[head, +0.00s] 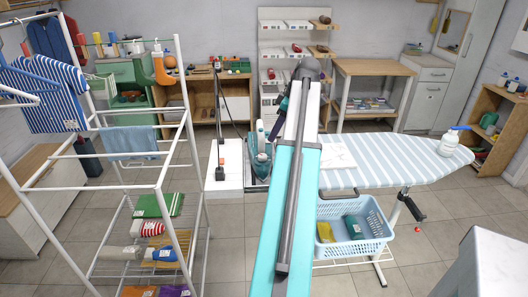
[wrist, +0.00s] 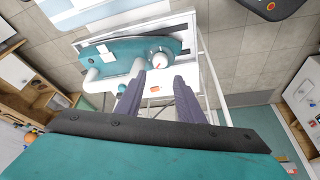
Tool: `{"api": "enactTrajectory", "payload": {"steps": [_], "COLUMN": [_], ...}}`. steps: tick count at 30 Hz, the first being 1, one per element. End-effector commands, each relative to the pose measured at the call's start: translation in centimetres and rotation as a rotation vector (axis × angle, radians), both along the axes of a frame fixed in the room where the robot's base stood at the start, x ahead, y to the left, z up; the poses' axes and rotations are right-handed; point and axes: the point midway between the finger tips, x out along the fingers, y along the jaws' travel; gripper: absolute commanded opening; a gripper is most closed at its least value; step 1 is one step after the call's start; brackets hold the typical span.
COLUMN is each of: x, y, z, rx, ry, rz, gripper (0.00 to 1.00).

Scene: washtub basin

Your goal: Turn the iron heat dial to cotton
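The iron (head: 261,155) is teal and white and stands at the left end of the ironing board, just left of my arm. In the wrist view the iron (wrist: 112,60) lies across the upper middle. Its round white heat dial (wrist: 159,58) carries a red mark; the setting labels are too small to read. My gripper (wrist: 160,78) is open, with two dark fingers pointing toward the dial and nothing between them. The fingertips appear just short of the dial; whether they touch it I cannot tell. In the head view my arm hides most of the gripper.
The striped ironing board (head: 390,160) holds a folded white cloth (head: 336,157) and a spray bottle (head: 450,143). A blue basket (head: 352,232) sits below. A white drying rack (head: 160,190) stands at left. Open floor lies in front of the board.

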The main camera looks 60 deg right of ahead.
Motion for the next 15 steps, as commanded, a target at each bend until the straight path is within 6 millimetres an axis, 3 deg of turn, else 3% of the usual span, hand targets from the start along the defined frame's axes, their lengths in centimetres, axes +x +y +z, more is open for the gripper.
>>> {"api": "enactTrajectory", "payload": {"steps": [15], "x": [2.4], "y": [0.7], "z": [-5.7], "rx": [0.001], "ry": [0.0], "rz": [0.002], "gripper": [0.35]}}
